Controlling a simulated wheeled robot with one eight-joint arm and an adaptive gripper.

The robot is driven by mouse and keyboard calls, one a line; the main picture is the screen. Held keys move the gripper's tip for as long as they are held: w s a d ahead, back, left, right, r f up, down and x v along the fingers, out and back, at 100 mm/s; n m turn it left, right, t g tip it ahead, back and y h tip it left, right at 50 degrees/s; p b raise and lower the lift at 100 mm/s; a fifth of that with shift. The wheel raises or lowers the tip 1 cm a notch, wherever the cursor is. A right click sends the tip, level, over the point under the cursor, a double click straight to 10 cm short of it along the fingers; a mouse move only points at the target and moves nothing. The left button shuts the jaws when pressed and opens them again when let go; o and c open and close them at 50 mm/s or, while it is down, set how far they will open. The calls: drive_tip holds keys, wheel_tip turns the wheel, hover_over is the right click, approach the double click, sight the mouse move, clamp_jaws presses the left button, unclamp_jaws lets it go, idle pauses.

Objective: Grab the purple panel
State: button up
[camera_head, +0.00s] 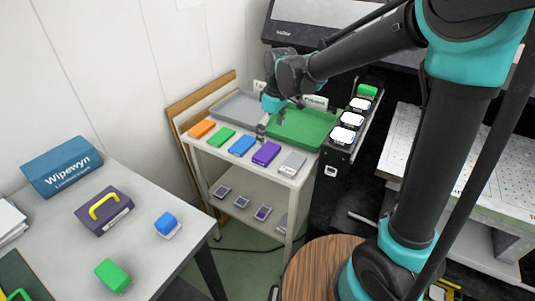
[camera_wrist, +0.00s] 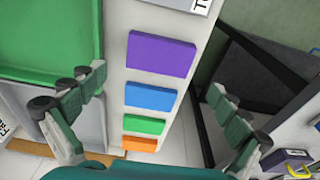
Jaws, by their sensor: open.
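The purple panel (camera_head: 266,153) lies flat in a row of coloured panels on the white shelf unit's top (camera_head: 235,159), between the blue panel (camera_head: 242,146) and the grey panel (camera_head: 292,163). In the wrist view the purple panel (camera_wrist: 160,54) is fully visible, above the blue panel (camera_wrist: 151,96), green panel (camera_wrist: 145,125) and orange panel (camera_wrist: 139,144). My gripper (camera_head: 262,130) is over the shelf top, behind the panel row. In the wrist view its fingers (camera_wrist: 154,88) are wide apart with nothing between them, either side of the row. It is apart from the purple panel.
A grey tray (camera_head: 237,107) and a green tray (camera_head: 302,128) lie behind the panels. A dark rack with several white-topped items (camera_head: 352,119) stands to the right. A table at left holds a blue Wipewyn box (camera_head: 62,165) and a purple box with a yellow handle (camera_head: 104,211).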

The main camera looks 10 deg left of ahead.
sight(267, 151)
drive_tip(key=shift+w+a+f, duration=0.1)
drive_tip(key=shift+a+f, duration=0.1)
drive_tip(key=shift+f, duration=1.1)
drive_tip(key=shift+a+f, duration=0.2)
drive_tip(key=shift+f, duration=1.15)
drive_tip(key=shift+w+a+f, duration=0.1)
drive_tip(key=shift+a+f, duration=0.1)
drive_tip(key=shift+f, duration=1.1)
drive_tip(key=c, duration=0.8)
drive_tip(key=shift+r, duration=0.1)
drive_tip(key=shift+c, duration=0.2)
